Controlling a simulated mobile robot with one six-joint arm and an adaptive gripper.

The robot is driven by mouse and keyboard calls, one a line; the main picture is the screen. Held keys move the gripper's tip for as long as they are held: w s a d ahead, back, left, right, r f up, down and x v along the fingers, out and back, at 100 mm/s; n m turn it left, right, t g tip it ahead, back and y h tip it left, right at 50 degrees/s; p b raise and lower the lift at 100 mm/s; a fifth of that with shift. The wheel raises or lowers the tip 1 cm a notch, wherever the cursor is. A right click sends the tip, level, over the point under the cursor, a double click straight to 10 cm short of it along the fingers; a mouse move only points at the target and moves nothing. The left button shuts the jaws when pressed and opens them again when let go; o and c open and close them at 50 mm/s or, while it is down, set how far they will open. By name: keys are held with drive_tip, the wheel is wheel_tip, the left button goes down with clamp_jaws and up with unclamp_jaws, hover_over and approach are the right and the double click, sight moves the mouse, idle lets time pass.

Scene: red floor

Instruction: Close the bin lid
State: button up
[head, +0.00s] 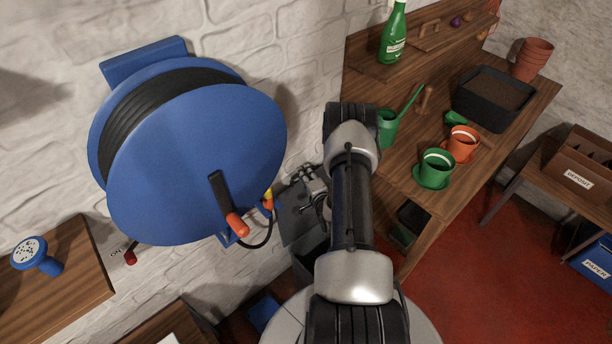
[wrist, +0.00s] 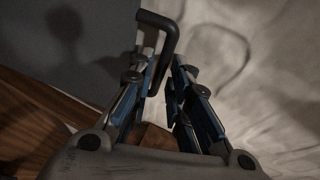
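The bin lid (head: 294,222) is a dark grey panel, standing raised near the wall, left of my arm in the head view. The dark bin body (head: 312,262) shows partly below it; my arm hides the rest. In the wrist view the lid (wrist: 108,30) fills the upper left as a grey surface, with a black bar handle (wrist: 166,24). My gripper (wrist: 164,72) is partly open, its fingers at the handle. One leg of the handle runs down by the left fingertip, and a gap shows towards the right finger. Contact is unclear. In the head view my gripper (head: 318,184) is beside the lid.
A blue hose reel (head: 190,170) hangs on the white wall left of my arm, its orange nozzle near the lid. A wooden bench (head: 440,210) with pots and a green watering can (head: 388,128) stands to the right. Red floor (head: 480,270) is clear at lower right.

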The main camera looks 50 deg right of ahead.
clamp_jaws()
drive_tip(key=shift+s, duration=0.15)
idle(0.4)
